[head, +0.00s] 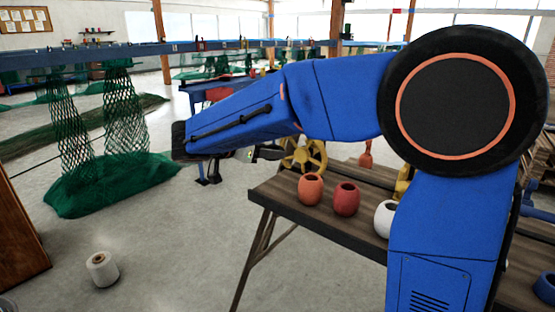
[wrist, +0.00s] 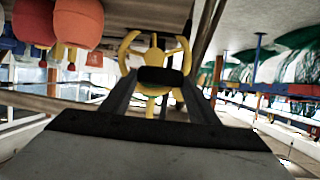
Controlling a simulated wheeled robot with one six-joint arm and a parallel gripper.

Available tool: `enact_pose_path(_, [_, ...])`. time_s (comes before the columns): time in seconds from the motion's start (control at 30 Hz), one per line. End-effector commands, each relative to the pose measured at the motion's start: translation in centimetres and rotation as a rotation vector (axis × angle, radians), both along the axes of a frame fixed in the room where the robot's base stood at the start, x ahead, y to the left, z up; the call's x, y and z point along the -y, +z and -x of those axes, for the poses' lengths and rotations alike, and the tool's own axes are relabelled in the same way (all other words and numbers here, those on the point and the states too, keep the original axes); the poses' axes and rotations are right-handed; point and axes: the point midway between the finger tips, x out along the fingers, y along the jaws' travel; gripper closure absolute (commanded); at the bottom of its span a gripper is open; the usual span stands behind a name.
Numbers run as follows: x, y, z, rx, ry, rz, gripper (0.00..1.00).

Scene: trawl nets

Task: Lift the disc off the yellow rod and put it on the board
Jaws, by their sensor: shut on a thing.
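My gripper (wrist: 160,82) reaches forward, its two fingers closing around a dark, rounded thing (wrist: 161,76) at the tips. It may be the disc, but its shape is not clear. In the head view, my gripper (head: 268,153) is at the end of my blue arm, left of a yellow spoked wheel (head: 303,155). The yellow wheel (wrist: 155,48) also shows just beyond the fingertips in the wrist view, partly covered by them. I cannot tell whether the dark thing touches the wheel. I cannot pick out the yellow rod or the board for certain.
A dark wooden table (head: 275,196) carries an orange pot (head: 311,188), a red pot (head: 346,199) and a white pot (head: 386,218). A yellow part (head: 404,180) shows behind my arm. A thread spool (head: 102,269) stands on the open floor. Green nets (head: 112,185) hang at left.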

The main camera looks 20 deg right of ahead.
Motion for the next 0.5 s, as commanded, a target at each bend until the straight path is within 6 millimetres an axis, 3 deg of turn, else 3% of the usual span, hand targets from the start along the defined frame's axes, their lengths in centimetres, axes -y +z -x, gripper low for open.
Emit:
enact_pose_path(0.1, [1.9,-1.5,1.1,-0.002,-0.058,0.001,0.70])
enact_pose_path(0.2, [2.6,-2.0,1.6,-0.001,-0.079,-0.001,0.70])
enact_pose_path(0.5, [2.8,-3.8,1.7,-0.002,-0.085,0.000,0.70])
